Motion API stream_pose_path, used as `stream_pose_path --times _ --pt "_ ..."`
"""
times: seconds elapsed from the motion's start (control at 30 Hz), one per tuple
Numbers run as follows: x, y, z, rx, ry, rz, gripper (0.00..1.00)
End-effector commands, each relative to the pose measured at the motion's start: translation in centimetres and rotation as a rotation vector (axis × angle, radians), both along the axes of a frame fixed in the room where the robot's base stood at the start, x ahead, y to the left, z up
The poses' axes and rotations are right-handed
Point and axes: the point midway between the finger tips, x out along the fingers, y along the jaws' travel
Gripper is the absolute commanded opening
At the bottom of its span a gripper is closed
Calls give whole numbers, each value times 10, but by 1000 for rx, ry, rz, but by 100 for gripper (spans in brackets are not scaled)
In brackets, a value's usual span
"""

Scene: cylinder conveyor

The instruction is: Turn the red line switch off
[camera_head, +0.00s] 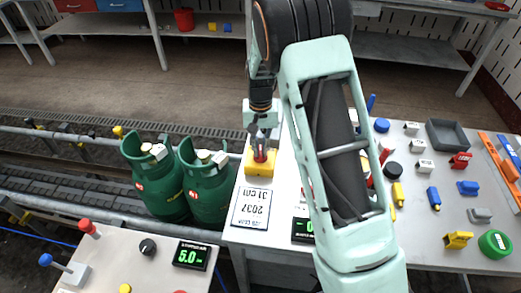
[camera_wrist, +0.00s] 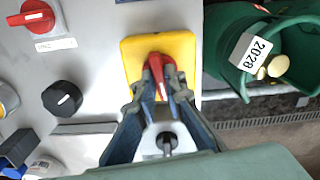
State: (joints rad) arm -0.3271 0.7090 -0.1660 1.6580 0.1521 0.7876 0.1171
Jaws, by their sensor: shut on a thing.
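A red switch handle on a yellow base (camera_head: 260,169) is at the left edge of the right-hand table in the head view. In the wrist view, the red handle (camera_wrist: 157,62) stands on the square yellow base (camera_wrist: 187,50). My gripper (camera_wrist: 160,88) is shut on the red handle, one finger on each side. In the head view, my gripper (camera_head: 262,138) reaches down onto it from above. Part of the handle is hidden by the fingers.
Two green gas cylinders (camera_head: 160,190) (camera_head: 208,190) stand on the conveyor left of the table. Near the switch, the wrist view shows another red knob (camera_wrist: 38,18) and a black knob (camera_wrist: 62,98). Several small objects lie on the table beyond my arm.

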Motion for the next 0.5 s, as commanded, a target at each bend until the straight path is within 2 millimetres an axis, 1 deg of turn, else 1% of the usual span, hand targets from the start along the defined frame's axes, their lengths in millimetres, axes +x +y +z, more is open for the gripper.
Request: stream_pose_path --times 0.5 --pt "1 0 1 1 -1 -489 0"
